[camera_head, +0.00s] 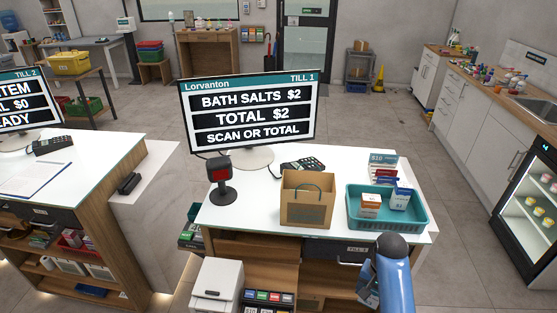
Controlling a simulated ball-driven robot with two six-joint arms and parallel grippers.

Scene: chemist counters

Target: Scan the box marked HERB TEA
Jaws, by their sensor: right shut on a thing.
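A teal basket (388,224) stands on the right of the white counter. An orange-and-white box (370,206) and a blue-and-white box (401,196) are in it, with more boxes at its back. Their lettering is too small to read, so I cannot tell which is HERB TEA. A black scanner with a red window (221,175) stands on the counter's left. The till screen (250,113) reads BATH SALTS $2, TOTAL $2, SCAN OR TOTAL. My right gripper (368,287) is low in front of the counter, below the basket. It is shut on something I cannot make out. My left gripper is not in view.
A brown paper bag (307,200) stands between scanner and basket, with a card terminal (303,164) behind it. A white printer-like device (217,285) is at the front left, below the counter top. The counter between scanner and bag is clear.

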